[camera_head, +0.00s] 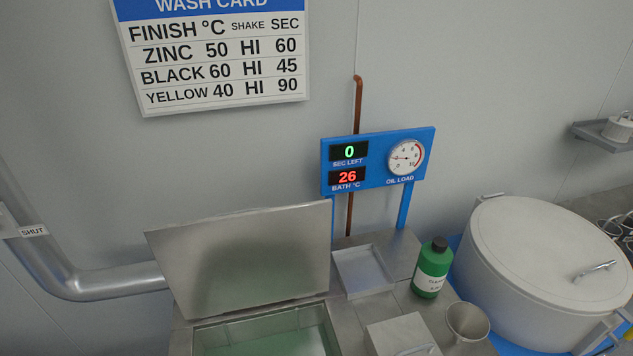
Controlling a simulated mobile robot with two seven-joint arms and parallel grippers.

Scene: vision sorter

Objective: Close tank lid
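The tank lid (245,262) is a flat metal panel standing open, tilted up at the back of the tank. The tank (318,307) shows below it at the bottom of the view, its opening holding pale green liquid (265,338). The tank's front is cut off by the bottom edge. Neither of my grippers is in view.
A green bottle (430,270), a metal cup (468,322), a shallow tray (362,269) and a metal box (402,338) stand right of the tank. A large round lidded drum (545,265) is further right. A blue display panel (376,160) stands behind. A pipe (110,283) runs at left.

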